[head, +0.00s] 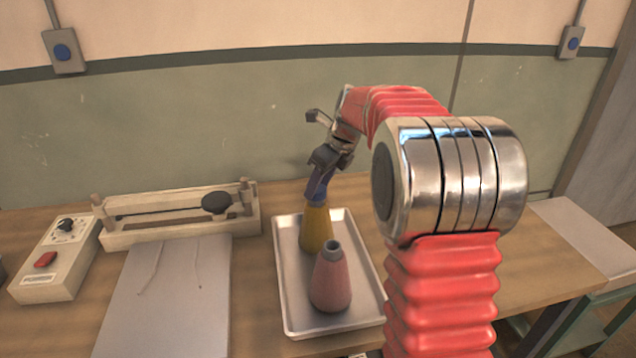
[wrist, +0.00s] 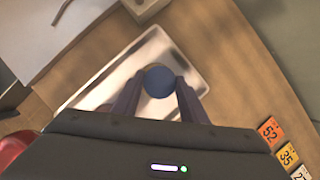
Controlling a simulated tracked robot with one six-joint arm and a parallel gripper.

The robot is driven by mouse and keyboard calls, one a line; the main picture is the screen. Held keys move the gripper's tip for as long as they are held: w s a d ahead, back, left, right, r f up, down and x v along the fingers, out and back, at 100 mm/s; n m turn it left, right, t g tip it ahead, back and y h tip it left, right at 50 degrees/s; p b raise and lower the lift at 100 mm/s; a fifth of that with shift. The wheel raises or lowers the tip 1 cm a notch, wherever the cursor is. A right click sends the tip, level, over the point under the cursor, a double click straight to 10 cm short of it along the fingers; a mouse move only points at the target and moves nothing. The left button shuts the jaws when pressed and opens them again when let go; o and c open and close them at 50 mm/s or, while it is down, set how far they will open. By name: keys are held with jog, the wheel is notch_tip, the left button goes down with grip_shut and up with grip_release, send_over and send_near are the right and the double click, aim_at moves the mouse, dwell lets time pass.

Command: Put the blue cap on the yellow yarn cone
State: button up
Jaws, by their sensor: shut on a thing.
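My gripper (head: 318,184) points down over the tray and is shut on the blue cap (head: 315,199). In the wrist view the round blue top of the cap (wrist: 158,80) sits between my two fingertips (wrist: 158,92). The yellow yarn cone (head: 316,230) stands upright on the tray, directly below the cap. The cap's lower edge meets the top of the cone in the head view; I cannot tell how firmly it sits. The cone is hidden under the cap and gripper in the wrist view.
A pink cone (head: 331,282) with a bare grey tip stands in front of the yellow one on the metal tray (head: 285,262). A long beige device (head: 170,226), a control box (head: 56,262) and a grey sheet (head: 168,305) lie to the left. Number tags (wrist: 269,131) show in the wrist view.

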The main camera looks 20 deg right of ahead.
jog(key=shift+f, duration=0.6)
jog(key=shift+f, duration=0.1)
jog(key=o, duration=1.1)
jog(key=v, duration=1.3)
jog(key=shift+r, duration=0.3)
jog(key=shift+s+d, duration=0.1)
jog(key=shift+s, duration=0.1)
